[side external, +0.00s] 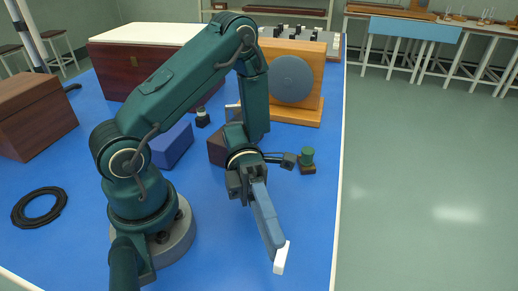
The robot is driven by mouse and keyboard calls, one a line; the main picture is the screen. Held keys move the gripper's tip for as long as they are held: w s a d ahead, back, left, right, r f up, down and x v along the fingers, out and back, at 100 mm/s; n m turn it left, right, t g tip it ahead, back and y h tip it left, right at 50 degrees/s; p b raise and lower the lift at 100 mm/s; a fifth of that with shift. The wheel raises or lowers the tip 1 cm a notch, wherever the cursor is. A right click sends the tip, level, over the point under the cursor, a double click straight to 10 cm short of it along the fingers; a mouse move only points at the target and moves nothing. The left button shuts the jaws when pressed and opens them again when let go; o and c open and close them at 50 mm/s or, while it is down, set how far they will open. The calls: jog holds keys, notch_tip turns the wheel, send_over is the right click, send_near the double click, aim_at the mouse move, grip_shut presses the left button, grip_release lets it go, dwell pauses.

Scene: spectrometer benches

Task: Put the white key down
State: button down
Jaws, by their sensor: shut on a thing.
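The white key (281,258) is a small white block at the tip of my gripper (273,243), low in the picture near the front right of the blue bench. My gripper points down and forward, and its long blue-grey fingers are shut on the key. Part of the key is hidden by the fingers. I cannot tell whether the key touches the bench top.
The blue bench top (318,225) is clear around the gripper, with its edge close to the right. A green-topped knob (307,158) stands behind the gripper. A wooden stand with a grey disc (291,80) is farther back. A black ring (39,207) lies left.

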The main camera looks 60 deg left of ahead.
send_over(269, 271)
jog(key=shift+d+f, duration=0.1)
jog(key=shift+f, duration=3.15)
jog(key=shift+f, duration=0.55)
jog(key=c, duration=0.5)
grip_release()
